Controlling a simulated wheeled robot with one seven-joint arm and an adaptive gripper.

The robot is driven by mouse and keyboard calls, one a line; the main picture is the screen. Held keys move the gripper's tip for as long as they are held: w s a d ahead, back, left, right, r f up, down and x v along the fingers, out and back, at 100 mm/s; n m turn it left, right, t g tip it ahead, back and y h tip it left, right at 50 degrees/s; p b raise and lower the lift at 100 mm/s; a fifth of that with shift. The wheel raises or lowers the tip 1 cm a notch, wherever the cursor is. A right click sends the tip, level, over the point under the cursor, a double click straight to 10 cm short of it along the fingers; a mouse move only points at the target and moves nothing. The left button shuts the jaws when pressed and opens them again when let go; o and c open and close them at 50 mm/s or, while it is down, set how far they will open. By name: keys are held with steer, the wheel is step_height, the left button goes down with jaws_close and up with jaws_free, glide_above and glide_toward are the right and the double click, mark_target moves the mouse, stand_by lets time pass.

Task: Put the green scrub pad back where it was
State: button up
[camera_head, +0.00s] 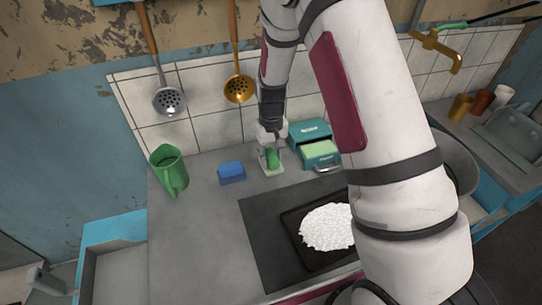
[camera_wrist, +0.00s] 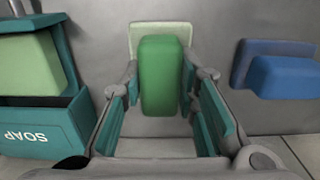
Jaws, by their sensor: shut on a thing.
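The green scrub pad (camera_wrist: 160,76) is a rounded block standing between the two fingers of my gripper (camera_wrist: 162,88) in the wrist view. My gripper is shut on it. A pale green piece (camera_wrist: 160,29) shows right at the pad's far end; I cannot tell whether the pad rests on it. In the head view, my gripper (camera_head: 271,147) points down at the counter, with the green pad (camera_head: 273,159) at its tips and the pale piece (camera_head: 269,171) around its foot. Part of the pad is hidden by the fingers.
A blue sponge (camera_head: 231,172) lies to the left, with a green jug (camera_head: 168,171) further left. A teal soap box (camera_head: 309,133) with an open drawer holding a pale green block (camera_head: 320,149) stands close on the right. A black tray (camera_head: 293,223) with white grains (camera_head: 326,228) lies in front.

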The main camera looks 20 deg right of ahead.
steer(key=shift+f, duration=0.1)
steer(key=shift+f, duration=0.1)
steer(key=o, duration=1.1)
